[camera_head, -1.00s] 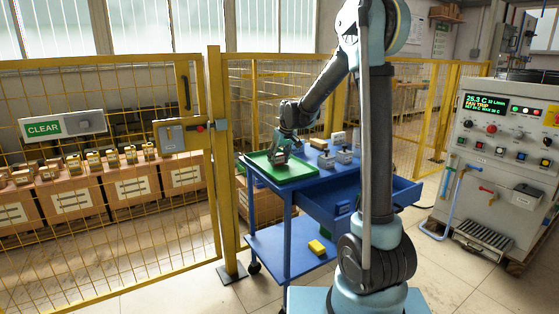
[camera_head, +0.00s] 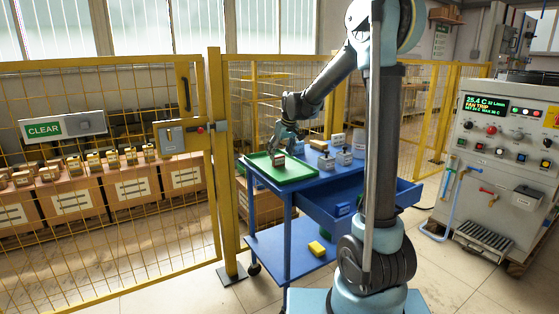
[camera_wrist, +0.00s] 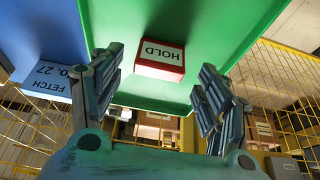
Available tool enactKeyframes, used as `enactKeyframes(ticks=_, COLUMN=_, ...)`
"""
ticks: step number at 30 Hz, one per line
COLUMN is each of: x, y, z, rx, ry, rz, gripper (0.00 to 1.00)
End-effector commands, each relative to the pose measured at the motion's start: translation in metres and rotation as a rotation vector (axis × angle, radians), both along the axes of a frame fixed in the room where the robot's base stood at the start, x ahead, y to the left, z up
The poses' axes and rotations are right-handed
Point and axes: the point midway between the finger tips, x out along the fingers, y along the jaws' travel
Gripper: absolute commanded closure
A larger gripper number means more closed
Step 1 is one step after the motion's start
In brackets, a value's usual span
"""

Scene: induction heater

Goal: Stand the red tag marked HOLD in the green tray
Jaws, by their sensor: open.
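The red tag marked HOLD (camera_wrist: 161,59) stands in the green tray (camera_wrist: 205,22), its white labelled face showing in the wrist view. In the head view the tag (camera_head: 278,160) is small, near the middle of the green tray (camera_head: 295,174). My gripper (camera_wrist: 163,85) is open, with one finger on each side of the tag and a gap to it on both sides. In the head view my gripper (camera_head: 284,141) is just above and behind the tag. Nothing is held between the fingers.
The tray lies on a blue cart (camera_head: 325,183) with several small blocks to its right. A FETCH label (camera_wrist: 45,82) shows at left in the wrist view. A yellow mesh fence (camera_head: 110,190) stands left of the cart. A control cabinet (camera_head: 500,160) stands at right.

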Motion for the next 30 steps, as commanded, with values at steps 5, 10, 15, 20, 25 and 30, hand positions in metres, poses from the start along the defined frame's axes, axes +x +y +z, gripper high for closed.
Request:
enactKeyframes(ticks=5, x=-0.010, y=-0.008, z=0.031, rx=0.001, ry=0.000, rz=-0.002, gripper=0.31)
enactKeyframes(ticks=10, x=-0.019, y=-0.014, z=0.054, rx=0.001, ry=0.000, rz=-0.002, gripper=0.31)
enactKeyframes(ticks=15, x=-0.023, y=-0.017, z=0.068, rx=0.001, ry=0.000, rz=-0.002, gripper=0.31)
enactKeyframes(ticks=20, x=-0.024, y=-0.018, z=0.071, rx=0.000, ry=0.000, rz=-0.001, gripper=0.31)
enactKeyframes(ticks=25, x=-0.024, y=-0.018, z=0.071, rx=0.000, ry=0.000, rz=-0.001, gripper=0.31)
enactKeyframes(ticks=30, x=-0.024, y=-0.017, z=0.071, rx=0.000, ry=0.000, rz=-0.001, gripper=0.31)
